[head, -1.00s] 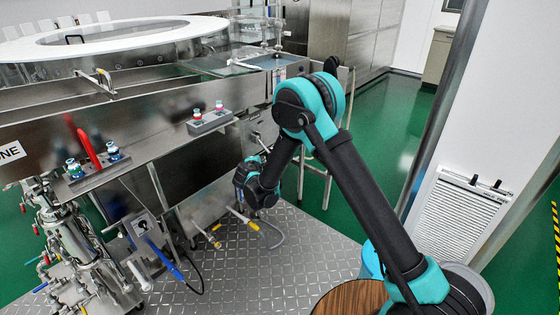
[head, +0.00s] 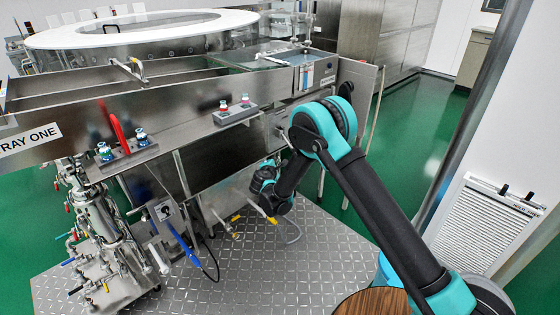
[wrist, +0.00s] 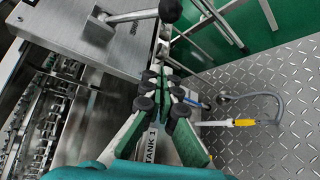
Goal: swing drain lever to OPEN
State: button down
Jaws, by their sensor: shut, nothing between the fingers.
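In the wrist view a metal lever (wrist: 140,16) with a black ball knob (wrist: 170,9) is mounted on a steel panel (wrist: 75,30). Its rod points right from its pivot. A small sideways label beside it is too small to read surely, so I cannot confirm that it is the drain lever. My gripper (wrist: 163,58) is shut and empty, its fingertips just below the knob in the picture; I cannot tell whether they touch it. In the head view my gripper (head: 264,180) is low beside the steel tank, and the lever cannot be made out clearly.
A yellow-handled fitting (wrist: 242,122) with a grey hose lies right of the fingers. A "TANK 1" label (wrist: 151,146) shows between them. In the head view a blue-handled part (head: 182,243) stands left. The metal floor plate (head: 255,275) is mostly clear.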

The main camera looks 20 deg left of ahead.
jog(key=w+d, duration=0.2)
jog(key=w, duration=0.5)
jog(key=shift+w+f, duration=0.25)
jog(key=shift+s+d+r+n+g, duration=0.15)
jog(key=shift+d+r+n+g, duration=0.15)
jog(key=shift+r+n, duration=0.1)
dwell(0.4)
notch_tip(320, 180, up, 9)
jog(key=d+n+g+h, duration=0.1)
jog(key=n+g+h, duration=0.2)
jog(key=n+h, duration=0.1)
jog(key=shift+s+d+n+g+h, duration=0.3)
jog(key=shift+s+d+n+h, duration=0.1)
jog(key=shift+h, duration=0.4)
jog(key=shift+r, duration=0.1)
dwell(0.4)
